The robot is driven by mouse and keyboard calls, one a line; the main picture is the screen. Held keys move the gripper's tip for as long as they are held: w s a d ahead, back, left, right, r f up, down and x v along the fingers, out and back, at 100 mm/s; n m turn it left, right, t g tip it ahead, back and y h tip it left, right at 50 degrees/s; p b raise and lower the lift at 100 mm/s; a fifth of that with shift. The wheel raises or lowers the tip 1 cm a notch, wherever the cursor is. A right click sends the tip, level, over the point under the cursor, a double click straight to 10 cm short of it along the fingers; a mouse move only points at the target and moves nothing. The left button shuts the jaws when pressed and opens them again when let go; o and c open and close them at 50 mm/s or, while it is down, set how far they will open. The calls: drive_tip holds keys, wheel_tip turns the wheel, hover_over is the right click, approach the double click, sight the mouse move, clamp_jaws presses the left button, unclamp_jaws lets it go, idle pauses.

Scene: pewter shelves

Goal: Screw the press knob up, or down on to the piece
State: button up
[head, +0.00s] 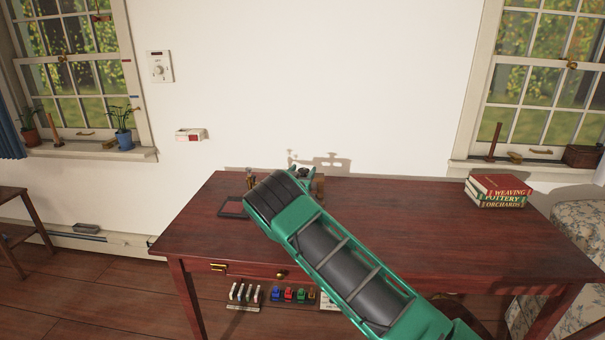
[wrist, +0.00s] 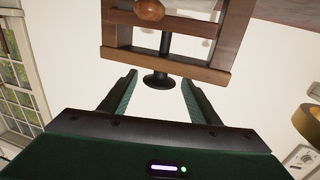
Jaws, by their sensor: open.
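The press is a wooden frame (wrist: 178,65) with a dark screw through its bar; the wrist view shows it upside down. The press knob (wrist: 158,81) is a black disc on the end of that screw. A rounded brown piece (wrist: 150,9) shows inside the frame, cut by the picture edge; I cannot tell whether the screw touches it. My gripper (wrist: 160,77) is open, its two fingers on either side of the knob with gaps to it. In the head view my arm hides most of the press, and a wooden part (head: 320,185) shows beside it.
The press stands near the back of a dark red table (head: 400,215). A dark tray (head: 232,207) lies left of my arm. Books (head: 497,190) are stacked at the right. The table between is clear. A round brass thing (wrist: 308,121) shows at the wrist view's right edge.

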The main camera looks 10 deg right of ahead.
drive_tip(key=shift+w+d, duration=0.3)
drive_tip(key=shift+w, duration=0.25)
drive_tip(key=c, duration=1.1)
drive_tip(key=shift+o, duration=0.2)
